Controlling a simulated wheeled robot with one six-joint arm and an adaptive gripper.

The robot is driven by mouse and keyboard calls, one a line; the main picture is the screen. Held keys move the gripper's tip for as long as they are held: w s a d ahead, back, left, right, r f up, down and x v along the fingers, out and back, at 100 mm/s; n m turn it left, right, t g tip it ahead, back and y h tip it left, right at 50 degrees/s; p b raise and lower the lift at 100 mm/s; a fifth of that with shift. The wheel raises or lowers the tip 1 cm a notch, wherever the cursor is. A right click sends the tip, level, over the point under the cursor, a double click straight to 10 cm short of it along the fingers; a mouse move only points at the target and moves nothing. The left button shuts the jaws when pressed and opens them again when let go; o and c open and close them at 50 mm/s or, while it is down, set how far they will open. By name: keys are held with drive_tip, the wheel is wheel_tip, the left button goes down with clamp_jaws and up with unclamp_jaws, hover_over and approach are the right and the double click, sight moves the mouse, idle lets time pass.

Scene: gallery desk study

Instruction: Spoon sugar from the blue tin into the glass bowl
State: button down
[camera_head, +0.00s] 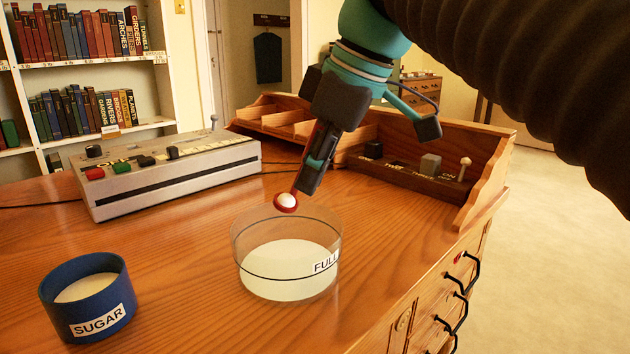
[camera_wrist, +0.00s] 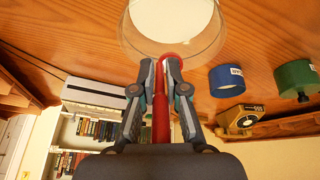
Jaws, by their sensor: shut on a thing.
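The blue tin (camera_head: 88,312), labelled SUGAR, stands at the front left of the desk with white sugar inside. It also shows in the wrist view (camera_wrist: 227,82). My gripper (camera_head: 312,178) is shut on a red spoon (camera_head: 286,208), whose handle shows between the fingers in the wrist view (camera_wrist: 161,115). The spoon's head carries a white heap and is over or near the bowl's far rim.
A grey console (camera_head: 165,178) with knobs stands behind, at the left. A wooden tray unit (camera_head: 485,190) with small controls lines the desk's back right. A green tin (camera_wrist: 296,76) and a yellowish device (camera_wrist: 240,118) show in the wrist view. Desk between tin and bowl is clear.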

drive_tip(key=shift+s+d+f+t+y+b, duration=0.1)
drive_tip(key=shift+d+f+t+y+b, duration=0.2)
drive_tip(key=shift+y+b, duration=0.6)
drive_tip(key=shift+r, duration=0.15)
drive_tip(key=shift+s+d+f+t+y+b, duration=0.1)
drive_tip(key=shift+d+f+t+y+b, duration=0.15)
drive_tip(key=shift+y+b, duration=0.65)
drive_tip(key=shift+s+d+f+t+y+b, duration=0.15)
drive_tip(key=shift+f+t+y+b, duration=0.25)
drive_tip(key=shift+b, duration=0.95)
drive_tip(key=shift+w, duration=0.1)
